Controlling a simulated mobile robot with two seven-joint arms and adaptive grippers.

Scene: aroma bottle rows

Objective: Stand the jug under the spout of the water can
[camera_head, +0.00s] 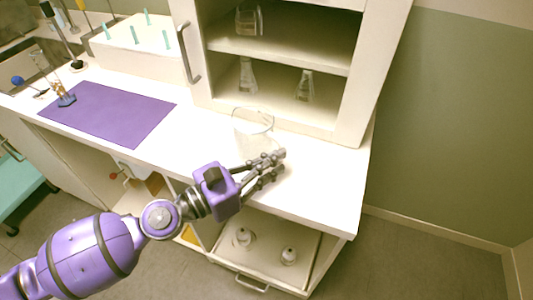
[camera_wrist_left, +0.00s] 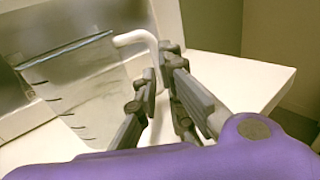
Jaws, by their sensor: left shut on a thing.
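The clear jug (camera_head: 252,125) stands upright on the white counter in front of the open cabinet in the head view. In the left wrist view the jug (camera_wrist_left: 75,85) fills the left side, with dark graduation marks and a pale handle (camera_wrist_left: 135,38). My left gripper (camera_head: 273,166) is at the near right side of the jug. In the left wrist view its fingers (camera_wrist_left: 160,72) are closed around the handle. Whether the jug's base touches the counter is hard to tell. I cannot make out a water can or its spout. My right gripper is not in view.
A purple mat (camera_head: 108,113) lies on the counter at left, with a small glass apparatus (camera_head: 64,96) at its left edge. The open cabinet (camera_head: 285,60) behind holds several flasks. A white rack (camera_head: 130,45) with teal pegs stands at the back left. The counter's right end (camera_head: 335,180) is clear.

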